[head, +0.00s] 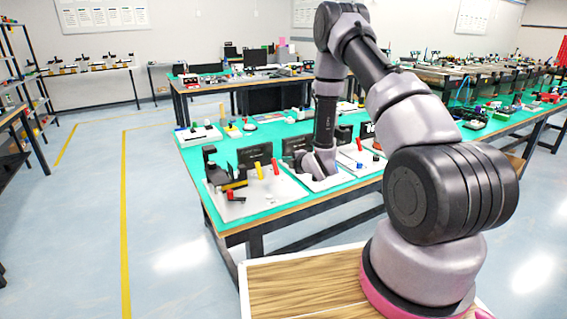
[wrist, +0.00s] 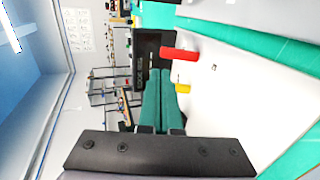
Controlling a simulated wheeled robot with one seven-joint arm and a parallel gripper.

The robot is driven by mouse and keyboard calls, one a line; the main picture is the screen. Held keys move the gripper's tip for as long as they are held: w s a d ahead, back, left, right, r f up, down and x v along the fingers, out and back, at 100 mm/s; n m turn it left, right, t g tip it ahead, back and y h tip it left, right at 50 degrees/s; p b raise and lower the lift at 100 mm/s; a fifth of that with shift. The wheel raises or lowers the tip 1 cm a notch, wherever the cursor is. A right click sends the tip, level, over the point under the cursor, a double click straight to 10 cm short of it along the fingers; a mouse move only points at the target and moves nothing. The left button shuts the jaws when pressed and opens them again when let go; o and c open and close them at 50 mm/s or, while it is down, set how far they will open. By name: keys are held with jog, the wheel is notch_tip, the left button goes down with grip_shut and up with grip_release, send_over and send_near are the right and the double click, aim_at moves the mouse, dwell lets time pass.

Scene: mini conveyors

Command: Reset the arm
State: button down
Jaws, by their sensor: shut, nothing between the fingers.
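My gripper (wrist: 160,74) shows in the wrist view as two green fingers lying side by side, shut with nothing between them. My arm (head: 327,110) rises from its base at the lower right of the head view, bends at the top and hangs down over the green table (head: 287,209). My wrist end is low above the boards; my fingers cannot be made out there. In the wrist view, which is turned sideways, a red peg (wrist: 180,53) and a yellow peg (wrist: 184,87) stand on a white board (wrist: 235,95) just right of my fingers.
A white board (head: 262,207) with red and yellow parts lies left of my wrist, another board (head: 352,162) to its right. A black panel (head: 255,155) stands behind the left board. A wooden top (head: 290,287) is in front. Open floor (head: 85,225) lies left.

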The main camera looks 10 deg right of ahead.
jog(key=s+d+r+m+g+h, duration=0.1)
jog(key=s+d+r+m, duration=0.3)
jog(key=r, duration=0.6)
jog(key=s+d+r+m+g+h, duration=0.1)
jog(key=s+r+m+h, duration=0.15)
jog(key=r+m, duration=0.45)
jog(key=s+d+r+m+h, duration=0.1)
jog(key=s+d+r+m, duration=0.25)
jog(key=r, duration=0.85)
jog(key=s+a+r+m+g, duration=0.1)
jog(key=s+r+m, duration=0.2)
jog(key=s, duration=0.6)
jog(key=s+a+r+m+g+y, duration=0.1)
jog(key=s+r+m, duration=0.3)
jog(key=s, duration=0.6)
jog(key=s+a+r+m+g+y, duration=0.1)
jog(key=s+r+m, duration=0.3)
jog(key=s, duration=0.5)
jog(key=shift+s+a+r+g, duration=0.2)
jog(key=shift+a+r+g, duration=0.15)
jog(key=shift+a+g, duration=0.2)
